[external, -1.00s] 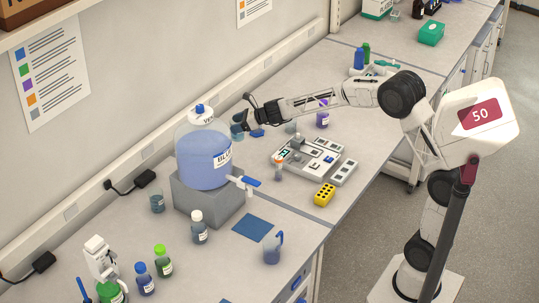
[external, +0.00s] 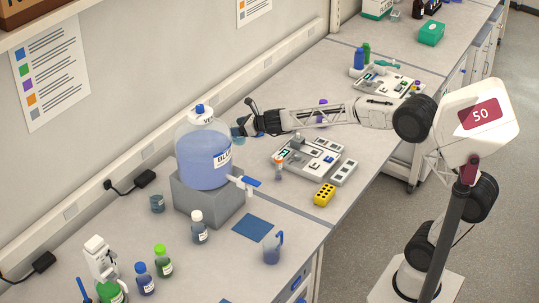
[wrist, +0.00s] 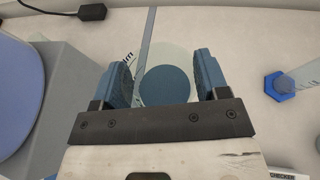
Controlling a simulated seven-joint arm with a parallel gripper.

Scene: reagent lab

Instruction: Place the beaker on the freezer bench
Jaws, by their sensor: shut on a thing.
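My gripper (external: 246,131) is low over the bench behind the big blue carboy, close to the wall side. It is shut on a beaker (external: 236,133), a small clear vessel with dark blue contents, partly hidden by the gripper and the carboy. In the wrist view the beaker (wrist: 166,88) shows from above as a round rim with a blue disc, between the two blue fingers of my gripper (wrist: 162,78). I cannot tell whether it touches the bench. No label in view clearly marks the freezer bench.
The carboy (external: 203,158) stands on a grey block (external: 207,198) beside my gripper. A blue-footed cylinder (wrist: 280,86) is to the right in the wrist view. A grey tray (external: 300,157) and yellow rack (external: 324,194) lie nearer. A further bench (external: 395,45) holds a green box (external: 431,33).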

